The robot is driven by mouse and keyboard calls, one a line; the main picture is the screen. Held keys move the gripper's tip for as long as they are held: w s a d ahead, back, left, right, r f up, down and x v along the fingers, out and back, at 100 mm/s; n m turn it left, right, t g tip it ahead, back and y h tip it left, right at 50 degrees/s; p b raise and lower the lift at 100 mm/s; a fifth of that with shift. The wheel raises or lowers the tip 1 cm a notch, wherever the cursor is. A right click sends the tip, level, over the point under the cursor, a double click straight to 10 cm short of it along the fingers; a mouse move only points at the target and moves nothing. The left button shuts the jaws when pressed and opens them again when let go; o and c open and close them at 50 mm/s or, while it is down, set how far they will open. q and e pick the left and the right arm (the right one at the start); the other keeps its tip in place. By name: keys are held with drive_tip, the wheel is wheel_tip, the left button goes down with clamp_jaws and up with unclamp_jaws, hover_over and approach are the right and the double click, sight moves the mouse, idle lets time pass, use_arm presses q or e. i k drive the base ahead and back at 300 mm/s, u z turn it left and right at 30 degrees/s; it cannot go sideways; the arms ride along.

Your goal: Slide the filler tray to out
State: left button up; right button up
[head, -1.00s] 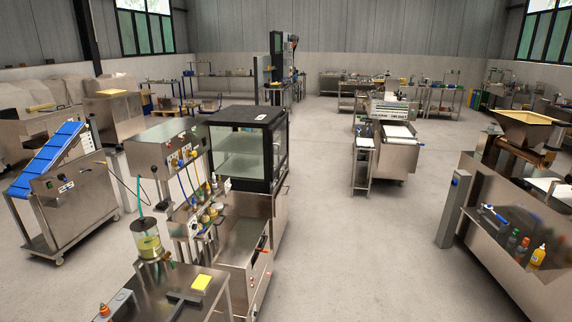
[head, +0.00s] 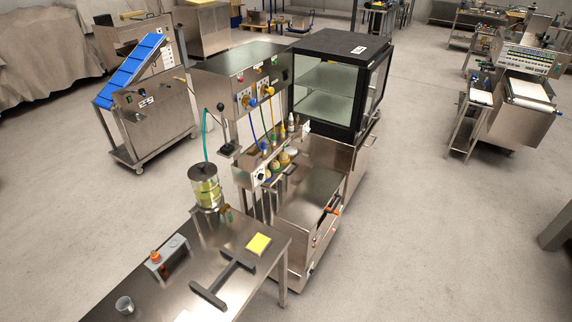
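The filler machine (head: 240,80) stands in the centre, a steel box with gauges, coloured hoses and a row of nozzles (head: 277,160). Below and in front of the nozzles is a flat steel surface (head: 312,188) that looks like the filler tray; I cannot tell for sure or see how far it is slid. An orange-red handle (head: 332,210) sits at its right side. Neither of my grippers is in view.
A steel table (head: 215,245) in front holds a yellow pad (head: 258,244), a dark H-shaped piece (head: 222,280), a grey switch box (head: 168,258) and a metal cup (head: 124,305). A glass-doored cabinet (head: 340,85) stands behind. Floor at right (head: 440,230) is clear.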

sight(293, 153)
drive_tip(key=z, duration=0.55)
drive_tip(key=i, duration=1.2)
drive_tip(key=u, duration=0.55)
drive_tip(key=i, duration=0.7)
drive_tip(key=u, duration=0.75)
